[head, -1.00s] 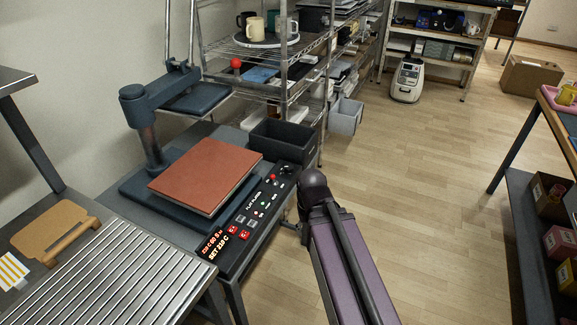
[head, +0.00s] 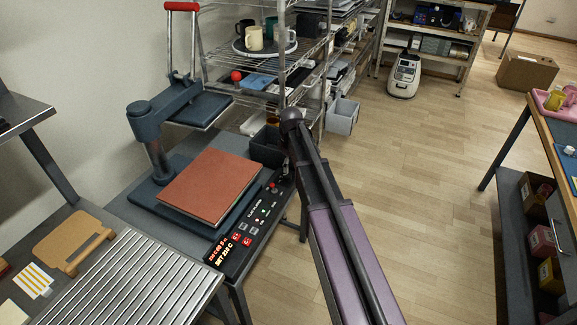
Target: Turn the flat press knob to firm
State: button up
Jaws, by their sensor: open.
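The flat press (head: 150,125) stands on a grey table at the left, with a red-brown pad (head: 212,178) on its base. Its black control panel (head: 236,262) runs along the front right edge, with a lit orange display, red buttons and small lights. Round controls (head: 273,188) sit at the panel's far end; they are too small to read the flat press knob's setting. My arm rises from the bottom right, and its dark rounded joint stands beside the panel's far end, partly covering that side. My gripper does not show.
A dark bin (head: 266,148) stands behind the panel. A wire shelf (head: 262,60) with mugs is beyond. A slatted metal table (head: 120,275) lies in front left, and a workbench (head: 520,120) is at right. The wooden floor between is open.

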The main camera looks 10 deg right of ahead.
aim_at(287, 175)
jog(key=w+r+n+p, duration=0.1)
jog(key=w+r+n, duration=0.1)
jog(key=w, duration=0.4)
jog(key=shift+r+n+p, duration=0.35)
jog(key=shift+r+n, duration=0.05)
jog(key=shift+f, duration=0.2)
notch_tip(287, 175, down, 13)
jog(key=b, duration=1.3)
jog(key=shift+f+b, duration=0.2)
jog(key=shift+b, duration=0.2)
